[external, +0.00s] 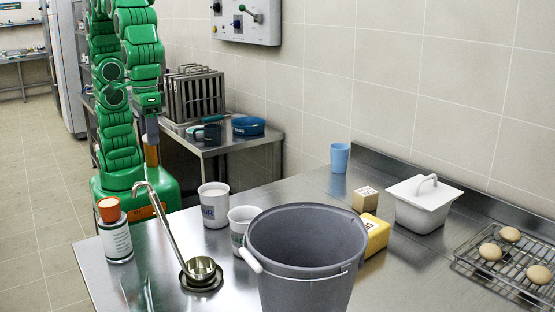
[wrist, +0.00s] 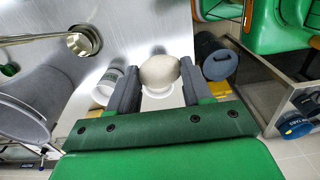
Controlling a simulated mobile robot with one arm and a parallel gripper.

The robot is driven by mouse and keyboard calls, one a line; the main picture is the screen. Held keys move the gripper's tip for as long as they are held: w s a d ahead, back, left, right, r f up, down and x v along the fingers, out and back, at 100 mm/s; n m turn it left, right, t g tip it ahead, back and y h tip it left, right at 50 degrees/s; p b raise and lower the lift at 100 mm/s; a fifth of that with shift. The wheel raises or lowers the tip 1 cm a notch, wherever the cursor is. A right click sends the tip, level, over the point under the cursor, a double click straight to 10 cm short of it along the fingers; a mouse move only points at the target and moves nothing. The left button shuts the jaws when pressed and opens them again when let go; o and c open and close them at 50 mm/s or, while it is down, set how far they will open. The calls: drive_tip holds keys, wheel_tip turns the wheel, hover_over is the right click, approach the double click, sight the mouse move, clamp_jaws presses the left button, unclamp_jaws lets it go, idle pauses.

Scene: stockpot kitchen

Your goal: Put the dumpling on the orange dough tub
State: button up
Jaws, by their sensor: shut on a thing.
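My gripper (wrist: 160,88) is shut on a pale, rounded dumpling (wrist: 160,71), held between its two dark fingers in the wrist view. In the external view my gripper (external: 152,152) hangs at the back left, beyond the steel counter's near-left part; the dumpling cannot be made out there. A white labelled tub with an orange top (external: 109,211) stands upright at the counter's left edge. It is the only orange-topped tub I see, and my gripper is above and behind it, apart from it. I cannot make it out in the wrist view.
A yellow box (external: 376,235), white lidded container (external: 422,207) and wire rack (external: 496,275) with rounded pieces stand right.

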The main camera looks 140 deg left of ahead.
drive_tip(key=s+d+r+m, duration=0.2)
drive_tip(key=s+d+m, duration=0.2)
drive_tip(key=s+d, duration=0.6)
hover_over(108, 202)
drive_tip(key=f, duration=0.9)
drive_tip(key=shift+s+f, duration=0.2)
drive_tip(key=shift+s, duration=0.05)
drive_tip(key=shift+w+f, duration=0.25)
drive_tip(key=shift+f, duration=1.65)
drive_tip(key=o, duration=1)
drive_tip(key=shift+f, duration=0.1)
